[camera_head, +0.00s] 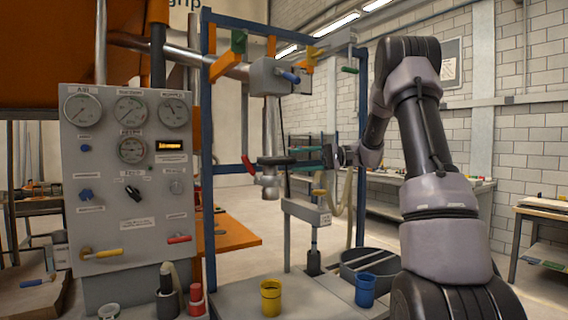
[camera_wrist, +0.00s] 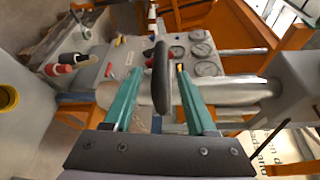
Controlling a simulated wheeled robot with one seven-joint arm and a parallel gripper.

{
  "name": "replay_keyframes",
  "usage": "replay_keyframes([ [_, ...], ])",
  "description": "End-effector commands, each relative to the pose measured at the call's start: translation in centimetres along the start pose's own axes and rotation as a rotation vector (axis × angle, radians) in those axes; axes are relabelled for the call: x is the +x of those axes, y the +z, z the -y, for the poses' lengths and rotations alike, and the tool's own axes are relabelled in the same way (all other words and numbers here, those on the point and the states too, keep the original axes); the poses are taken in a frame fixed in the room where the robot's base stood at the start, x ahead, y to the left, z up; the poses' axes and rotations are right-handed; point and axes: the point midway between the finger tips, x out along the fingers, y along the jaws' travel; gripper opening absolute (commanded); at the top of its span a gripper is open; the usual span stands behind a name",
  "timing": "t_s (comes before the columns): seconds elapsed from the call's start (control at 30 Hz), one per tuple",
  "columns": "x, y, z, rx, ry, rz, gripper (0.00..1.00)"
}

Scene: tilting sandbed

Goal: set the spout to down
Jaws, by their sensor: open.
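A grey metal pipe, seemingly the spout (camera_head: 272,128), hangs straight down from a grey box on the blue frame, its short end (camera_head: 270,188) low. In the wrist view the pipe (camera_wrist: 235,92) runs sideways behind the fingers. A black handle (camera_head: 277,160) sits on the pipe near its lower end. My gripper (camera_head: 292,156) comes from the right at the handle's height, its teal fingers open. In the wrist view the black handle (camera_wrist: 160,75) lies between the fingertips of my gripper (camera_wrist: 156,72), with gaps on both sides. Whether the handle turns the spout, I cannot tell.
A grey gauge panel (camera_head: 127,195) stands left, with a yellow lever and a red lever low on it. A yellow cup (camera_head: 270,297), a blue cup (camera_head: 365,290) and a dark round tub (camera_head: 372,262) stand below. Blue frame posts (camera_head: 207,150) flank the pipe.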

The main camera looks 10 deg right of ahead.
Motion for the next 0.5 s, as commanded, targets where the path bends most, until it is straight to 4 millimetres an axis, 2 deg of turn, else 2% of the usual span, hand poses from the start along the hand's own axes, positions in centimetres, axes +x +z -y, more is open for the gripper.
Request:
replay_keyframes([
  [0.03, 1.1, 0.1, 0.0, 0.0, 0.002, 0.003, 0.57],
  [0.2, 3.9, 0.1, 0.0, 0.0, 0.001, 0.002, 0.57],
  [0.33, 5.0, 0.0, 0.0, 0.001, 0.001, 0.001, 0.57],
  [0.5, 5.5, 0.0, 0.0, 0.0, 0.002, -0.002, 0.57],
])
